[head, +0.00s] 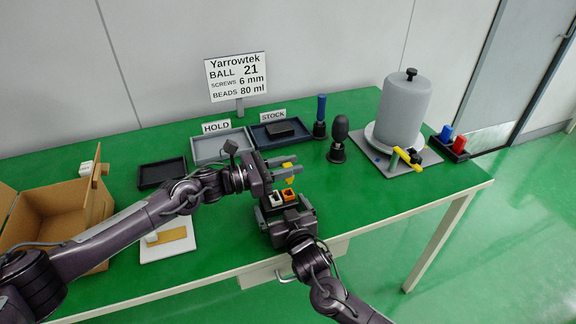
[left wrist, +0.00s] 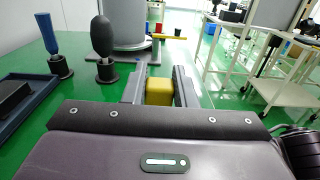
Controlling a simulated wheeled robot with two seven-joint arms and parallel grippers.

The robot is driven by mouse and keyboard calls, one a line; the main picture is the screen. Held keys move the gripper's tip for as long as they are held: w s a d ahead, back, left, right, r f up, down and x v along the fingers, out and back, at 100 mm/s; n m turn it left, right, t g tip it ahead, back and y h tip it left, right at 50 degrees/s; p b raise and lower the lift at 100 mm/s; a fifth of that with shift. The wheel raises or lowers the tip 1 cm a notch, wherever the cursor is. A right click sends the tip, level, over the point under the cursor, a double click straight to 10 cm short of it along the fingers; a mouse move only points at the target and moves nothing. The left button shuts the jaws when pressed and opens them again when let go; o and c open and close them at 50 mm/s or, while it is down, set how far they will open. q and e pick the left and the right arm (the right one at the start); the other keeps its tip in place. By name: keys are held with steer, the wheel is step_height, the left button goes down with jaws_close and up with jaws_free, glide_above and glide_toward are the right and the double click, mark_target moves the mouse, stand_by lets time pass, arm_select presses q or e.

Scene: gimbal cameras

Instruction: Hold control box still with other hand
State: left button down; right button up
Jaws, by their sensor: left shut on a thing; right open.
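The control box (head: 267,210) appears as a small dark box with a white and an orange piece on top, near the front edge of the green table in the head view. My right gripper (head: 285,211) is open, with its fingers at either side of the box; contact cannot be told. My left gripper (head: 294,170) is above and beyond the box, shut on a yellow block (head: 289,179). The yellow block also shows between the fingers in the left wrist view (left wrist: 159,91). The right gripper is not visible in the left wrist view.
An open cardboard box (head: 50,208) and a white pad (head: 165,247) are at left. Behind are a black tray (head: 162,171), the HOLD tray (head: 221,147) and the STOCK tray (head: 262,139). A grey canister (head: 404,110) stands at back right. The table's right front is clear.

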mark_target(288, 165)
steer(key=v, duration=1.1)
steer(key=shift+s+d, duration=0.1)
steer(key=shift+s, duration=0.2)
arm_select(q)
steer(key=shift+r, duration=0.25)
steer(key=shift+r+p, duration=0.6)
steer(key=shift+r, duration=1.2)
arm_select(e)
steer(key=shift+s+r, duration=0.15)
steer(key=shift+r, duration=0.5)
